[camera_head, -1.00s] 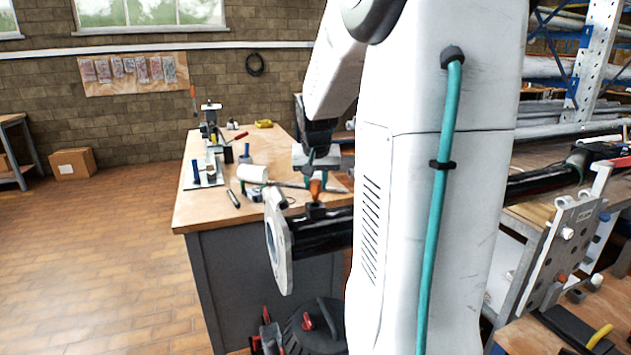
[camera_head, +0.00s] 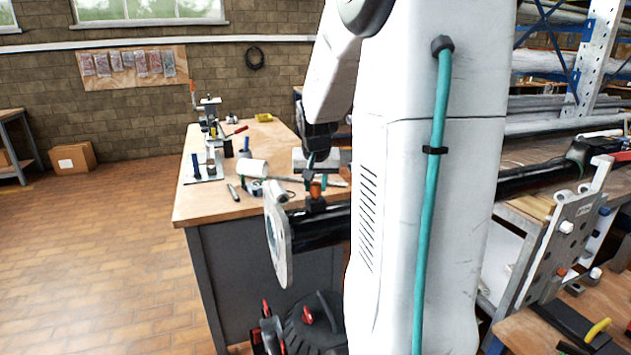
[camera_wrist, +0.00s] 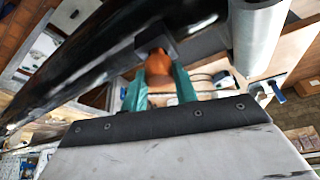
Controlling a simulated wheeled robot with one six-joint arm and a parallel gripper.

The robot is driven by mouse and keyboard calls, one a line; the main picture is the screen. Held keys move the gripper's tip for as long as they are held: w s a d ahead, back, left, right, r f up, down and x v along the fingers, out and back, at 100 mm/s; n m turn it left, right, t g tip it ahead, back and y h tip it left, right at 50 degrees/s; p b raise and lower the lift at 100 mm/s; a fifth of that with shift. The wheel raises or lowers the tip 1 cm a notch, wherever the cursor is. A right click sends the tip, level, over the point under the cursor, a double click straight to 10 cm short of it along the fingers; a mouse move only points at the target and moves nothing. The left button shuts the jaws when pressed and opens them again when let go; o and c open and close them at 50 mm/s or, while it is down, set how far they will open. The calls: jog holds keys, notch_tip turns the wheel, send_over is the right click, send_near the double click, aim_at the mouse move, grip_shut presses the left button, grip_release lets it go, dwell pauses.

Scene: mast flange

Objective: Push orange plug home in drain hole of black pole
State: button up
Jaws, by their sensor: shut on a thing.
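The black pole (camera_head: 318,228) lies level with a pale flange (camera_head: 280,240) on its left end. A small black block-like fitting (camera_head: 315,205) stands on its top. The orange plug (camera_head: 316,190) is at the top of this fitting. In the wrist view the plug (camera_wrist: 158,68) sits between the teal fingers of my gripper (camera_wrist: 162,82), which is shut on it. The plug's far end meets the dark fitting (camera_wrist: 152,38); the hole itself is hidden, so its depth cannot be told. In the head view my gripper (camera_head: 311,172) is small and partly hidden.
A workbench (camera_head: 205,207) with tools and a white cylinder (camera_head: 252,168) stands behind the pole. My arm hides the pole's middle. A grey plate with knobs (camera_head: 565,235) and a rack (camera_head: 590,60) are at right. Open tiled floor (camera_head: 90,250) is at left.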

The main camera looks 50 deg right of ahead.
jog(key=shift+f, duration=0.65)
jog(key=o, duration=1)
jog(key=shift+r, duration=0.15)
jog(key=v, duration=0.7)
jog(key=shift+s+a+r, duration=0.1)
jog(key=shift+r, duration=0.2)
